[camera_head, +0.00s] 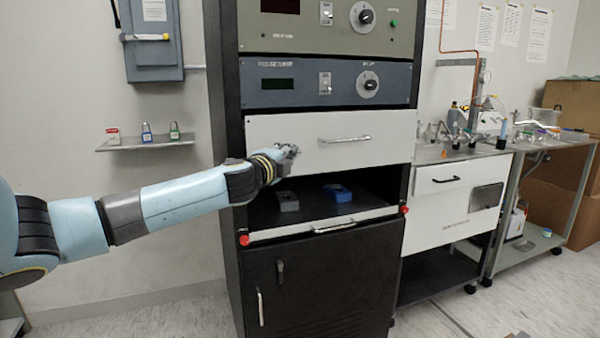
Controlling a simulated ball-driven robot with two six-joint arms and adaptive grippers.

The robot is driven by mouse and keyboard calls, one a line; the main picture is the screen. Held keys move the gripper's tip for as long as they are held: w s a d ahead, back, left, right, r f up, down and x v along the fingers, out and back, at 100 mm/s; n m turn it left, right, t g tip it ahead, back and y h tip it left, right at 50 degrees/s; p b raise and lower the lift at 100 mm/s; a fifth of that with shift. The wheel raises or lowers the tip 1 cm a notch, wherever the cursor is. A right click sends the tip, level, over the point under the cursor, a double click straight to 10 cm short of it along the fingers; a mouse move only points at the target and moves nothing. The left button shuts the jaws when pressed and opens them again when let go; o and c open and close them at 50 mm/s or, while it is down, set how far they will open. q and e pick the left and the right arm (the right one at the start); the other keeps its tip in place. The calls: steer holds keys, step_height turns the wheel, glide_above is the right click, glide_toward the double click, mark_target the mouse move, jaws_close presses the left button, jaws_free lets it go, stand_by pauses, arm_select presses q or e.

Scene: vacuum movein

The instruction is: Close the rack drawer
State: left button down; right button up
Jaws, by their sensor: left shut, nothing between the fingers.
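The dark rack (227,120) has a white front panel (290,128) with a metal bar handle (345,139) below its instruments. I cannot tell how far this panel stands out from the rack. Under it, a dark bay holds an extended tray with a thin white front edge (275,234), its own handle (334,227) and red knobs at both ends. A grey object (287,201) and a blue object (337,193) lie in the bay. My left gripper (290,151) is shut and empty at the white panel's lower left, left of its handle; contact is unclear. My right gripper is not in view.
A dark cabinet door (330,280) is below the tray. A wall shelf (145,143) with small padlocks is at left, under a grey electrical box (153,40). A white-drawered bench (450,210) and a wheeled table (555,143) stand at right.

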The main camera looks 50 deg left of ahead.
arm_select(q)
steer(key=shift+w+a+r+b, duration=0.1)
steer(key=shift+w+a+b, duration=0.15)
steer(key=shift+a, duration=0.5)
steer(key=shift+w+a+f+b, duration=0.1)
steer(key=shift+w+a+b, duration=0.1)
steer(key=shift+w+a, duration=0.35)
steer(key=shift+w+a+r+b, duration=0.1)
steer(key=shift+w+a+b, duration=0.1)
steer(key=shift+a, duration=0.7)
